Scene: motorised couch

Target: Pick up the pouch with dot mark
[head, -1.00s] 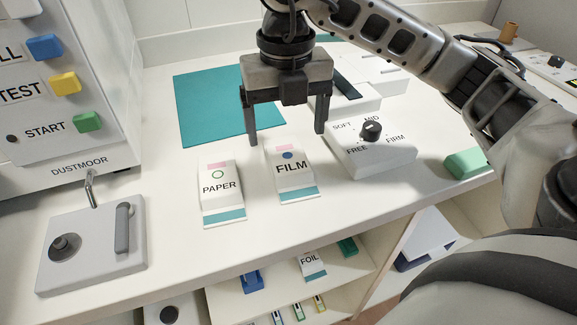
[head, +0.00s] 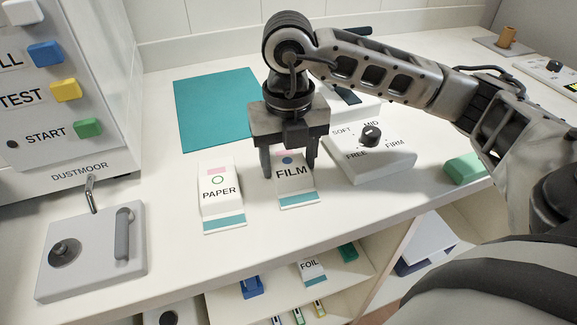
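The pouch with the dot mark is the white FILM pouch (head: 292,185), with a filled blue dot, a pink patch and a teal lower band. It lies on the white counter. My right gripper (head: 289,172) points down over its upper part, with one finger at each side of the pouch. The fingers are apart; I cannot tell whether they touch it. The gripper hides the pouch's far end. The PAPER pouch (head: 220,194), with a green ring mark, lies just to the left. My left gripper is not in view.
A teal mat (head: 214,110) lies behind. A dial box (head: 371,153) marked SOFT, MID, FIRM, FREE stands close on the right, near a green block (head: 466,168). The DUSTMOOR machine (head: 65,95) and a grey handled plate (head: 90,250) are at left. A FOIL pouch (head: 311,271) sits on the shelf below.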

